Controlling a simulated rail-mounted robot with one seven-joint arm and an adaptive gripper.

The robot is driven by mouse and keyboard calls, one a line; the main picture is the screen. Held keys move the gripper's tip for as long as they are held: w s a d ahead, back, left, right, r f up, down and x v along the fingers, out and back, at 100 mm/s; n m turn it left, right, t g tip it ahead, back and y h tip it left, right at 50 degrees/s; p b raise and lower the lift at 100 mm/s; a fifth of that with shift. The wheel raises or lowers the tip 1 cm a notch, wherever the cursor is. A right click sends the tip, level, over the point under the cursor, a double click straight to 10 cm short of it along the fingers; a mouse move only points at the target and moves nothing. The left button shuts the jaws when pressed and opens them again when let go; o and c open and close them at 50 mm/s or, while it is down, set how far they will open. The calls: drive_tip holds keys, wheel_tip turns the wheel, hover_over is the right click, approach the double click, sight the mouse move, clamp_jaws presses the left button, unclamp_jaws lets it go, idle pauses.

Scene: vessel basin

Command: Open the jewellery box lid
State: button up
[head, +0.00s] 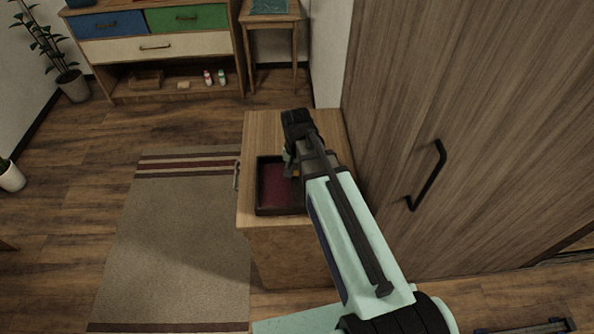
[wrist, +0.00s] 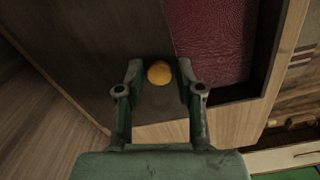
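The jewellery box (head: 258,190) sits on a small wooden cabinet in the head view, its dark red lining showing. In the wrist view the dark lid (wrist: 95,45) fills the upper left and carries a round yellow knob (wrist: 159,72). Red lining (wrist: 215,40) is bare to the right of the lid's edge, so the lid does not cover that part. I cannot tell whether the lid is slid or tilted. My gripper (wrist: 160,75) has its fingers apart, one on each side of the knob, with small gaps visible. In the head view my arm hides the box's right side.
The wooden cabinet top (head: 262,130) is clear behind the box. A tall wardrobe (head: 450,120) with a black handle (head: 428,175) stands close on the right. A rug (head: 185,240) lies on the left. A drawer unit (head: 160,45) and a small table (head: 271,20) stand at the back.

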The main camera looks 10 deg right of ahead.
idle(0.3)
wheel_tip(320, 180, up, 12)
idle(0.7)
idle(0.3)
